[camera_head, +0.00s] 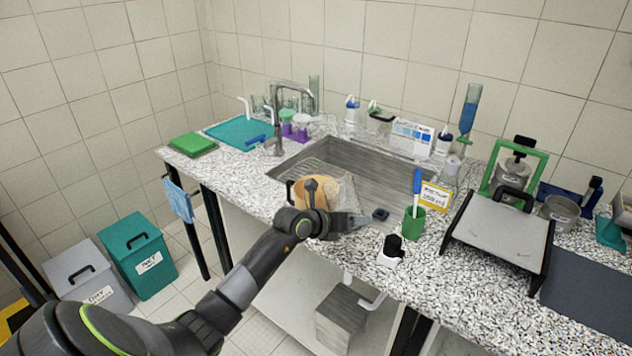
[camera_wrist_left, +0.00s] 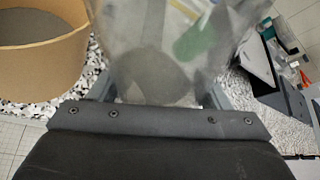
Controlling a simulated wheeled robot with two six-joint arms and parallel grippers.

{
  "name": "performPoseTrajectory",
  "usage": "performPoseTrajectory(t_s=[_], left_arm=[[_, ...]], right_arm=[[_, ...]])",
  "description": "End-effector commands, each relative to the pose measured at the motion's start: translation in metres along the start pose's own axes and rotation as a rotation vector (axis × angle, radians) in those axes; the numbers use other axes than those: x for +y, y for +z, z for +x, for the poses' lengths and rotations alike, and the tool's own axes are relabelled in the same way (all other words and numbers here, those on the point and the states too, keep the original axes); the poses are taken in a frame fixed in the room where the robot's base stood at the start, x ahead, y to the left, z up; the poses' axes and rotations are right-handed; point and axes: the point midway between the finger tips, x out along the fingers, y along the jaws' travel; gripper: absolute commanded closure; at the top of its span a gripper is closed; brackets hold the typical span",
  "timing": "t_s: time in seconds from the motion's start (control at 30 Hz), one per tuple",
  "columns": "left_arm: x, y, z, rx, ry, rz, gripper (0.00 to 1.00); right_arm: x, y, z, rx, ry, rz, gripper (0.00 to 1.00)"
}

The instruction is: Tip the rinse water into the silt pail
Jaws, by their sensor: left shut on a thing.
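The silt pail is probably the tan, round, open container (camera_head: 312,187) at the sink's front left edge, partly behind my left arm. In the left wrist view this tan container (camera_wrist_left: 45,75) stands upright on the speckled counter with a flat grey surface inside. My left gripper (camera_head: 345,222) is shut on a clear vessel (camera_head: 347,192), just right of the tan container. The vessel fills the middle of the left wrist view (camera_wrist_left: 170,50); a grey round patch shows low in it, but I cannot tell the water level. My right gripper is out of view.
The steel sink (camera_head: 385,180) lies behind, with a tap (camera_head: 290,95) at its back left. A green cup (camera_head: 413,222) with a blue-handled tool and a small black-topped item (camera_head: 391,250) stand to the right. A grey slanted tray (camera_head: 500,230) is farther right.

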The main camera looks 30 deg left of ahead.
Motion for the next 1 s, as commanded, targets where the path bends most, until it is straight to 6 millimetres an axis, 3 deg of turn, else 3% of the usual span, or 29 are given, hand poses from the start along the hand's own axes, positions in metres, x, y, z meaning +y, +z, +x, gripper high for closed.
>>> performPoseTrajectory(t_s=[0.3,1.0], left_arm=[[-0.009,0.027,-0.013,0.04,-0.058,-0.141,0.56],[-0.013,0.023,-0.013,0.089,-0.13,-0.312,0.56]], right_arm=[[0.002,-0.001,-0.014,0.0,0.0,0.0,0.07],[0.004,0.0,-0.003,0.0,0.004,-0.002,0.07]])
